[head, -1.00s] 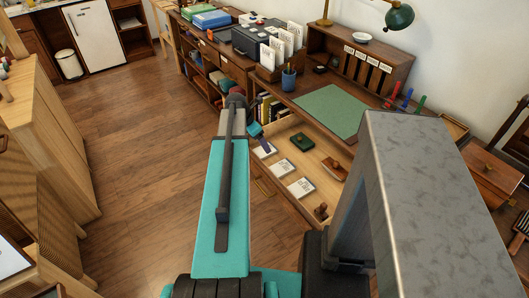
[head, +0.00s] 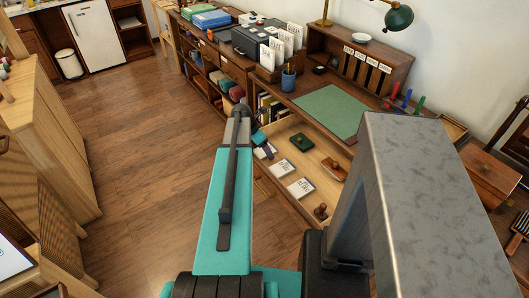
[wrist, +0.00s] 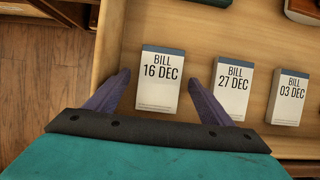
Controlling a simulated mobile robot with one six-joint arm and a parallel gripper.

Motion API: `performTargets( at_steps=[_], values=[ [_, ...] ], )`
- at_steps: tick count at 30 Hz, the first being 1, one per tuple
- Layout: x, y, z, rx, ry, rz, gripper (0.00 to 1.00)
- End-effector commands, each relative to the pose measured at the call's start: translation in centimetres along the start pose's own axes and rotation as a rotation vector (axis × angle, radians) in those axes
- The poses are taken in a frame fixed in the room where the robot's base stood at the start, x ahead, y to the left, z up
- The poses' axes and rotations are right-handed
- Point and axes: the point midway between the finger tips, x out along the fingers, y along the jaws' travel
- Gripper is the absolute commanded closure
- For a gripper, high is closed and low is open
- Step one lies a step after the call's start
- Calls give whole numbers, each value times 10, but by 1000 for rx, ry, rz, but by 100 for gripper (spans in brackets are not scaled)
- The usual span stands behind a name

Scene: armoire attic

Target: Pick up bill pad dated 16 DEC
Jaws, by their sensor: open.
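The bill pad dated 16 DEC (wrist: 161,80) lies flat in the open wooden drawer, leftmost of three pads in the wrist view. It is white with a blue top strip. My gripper (wrist: 157,82) is open, with one finger on each side of this pad. The fingers look apart from it; their height above the drawer floor is hard to tell. In the head view, my gripper (head: 262,145) is over the drawer's left end, and the pad is mostly hidden by it.
The 27 DEC pad (wrist: 232,92) lies just right of my right finger, with the 03 DEC pad (wrist: 287,98) beyond. The drawer's left wall (wrist: 106,45) is close to my left finger. A green box (head: 302,141) and a stamp (head: 321,211) also lie in the drawer.

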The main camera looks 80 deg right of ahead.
Motion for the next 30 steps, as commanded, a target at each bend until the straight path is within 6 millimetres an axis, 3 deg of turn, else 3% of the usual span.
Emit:
performTargets(
  at_steps=[16, 24, 30],
  values=[
    [0, 0, 0, 0, 0, 0, 25],
    [0, 0, 0, -1, 0, 0, 69],
    [0, 0, 0, -1, -1, 0, 70]
  ],
)
